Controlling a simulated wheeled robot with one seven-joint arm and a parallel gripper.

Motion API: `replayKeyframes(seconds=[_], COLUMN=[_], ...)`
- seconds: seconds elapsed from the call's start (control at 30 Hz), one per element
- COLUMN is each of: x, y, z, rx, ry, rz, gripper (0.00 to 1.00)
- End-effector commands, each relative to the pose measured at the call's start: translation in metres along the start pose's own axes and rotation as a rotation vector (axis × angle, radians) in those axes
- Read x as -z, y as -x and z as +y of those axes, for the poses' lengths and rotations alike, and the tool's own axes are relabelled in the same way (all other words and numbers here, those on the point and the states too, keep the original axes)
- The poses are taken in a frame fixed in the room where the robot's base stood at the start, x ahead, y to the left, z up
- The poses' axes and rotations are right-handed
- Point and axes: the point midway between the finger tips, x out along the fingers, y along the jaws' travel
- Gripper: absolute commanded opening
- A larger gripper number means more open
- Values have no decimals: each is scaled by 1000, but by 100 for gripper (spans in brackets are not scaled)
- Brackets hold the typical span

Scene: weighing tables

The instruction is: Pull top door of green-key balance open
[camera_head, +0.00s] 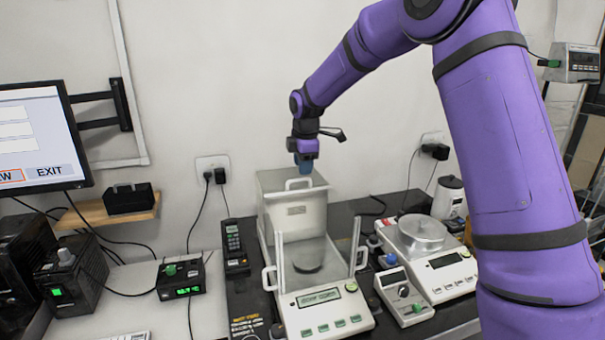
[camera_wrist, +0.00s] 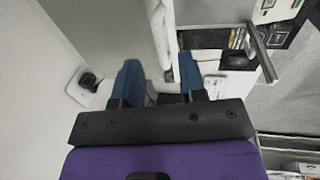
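The green-key balance (camera_head: 325,313) stands at the middle of the dark bench, with green keys on its front and a clear weighing chamber behind. A pale upright handle (camera_head: 299,183) shows at the top of its tall rear part, on the top door. How far the top door stands open I cannot tell. My gripper (camera_head: 305,165) points down just above this handle. In the wrist view my gripper (camera_wrist: 160,80) has its two blue fingers apart, with a pale bar (camera_wrist: 158,89) showing between and beyond them. Contact with the handle cannot be made out.
A second balance (camera_head: 450,280) with a round clear cover stands to the right, with a small control box (camera_head: 402,296) between. Side handles (camera_head: 268,278) stick out from the chamber. A dark handset (camera_head: 235,245) lies left. The wall is close behind.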

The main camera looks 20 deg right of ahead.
Motion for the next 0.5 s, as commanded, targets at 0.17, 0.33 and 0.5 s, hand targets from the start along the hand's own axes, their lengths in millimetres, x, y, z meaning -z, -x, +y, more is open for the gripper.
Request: replayKeyframes(seconds=[0.17,0.33,0.5], x=[0,0,0], y=[35,57,68], z=[0,0,0], rx=[-2,-2,0], ry=[0,0,0], rz=[1,1,0], gripper=[38,38,38])
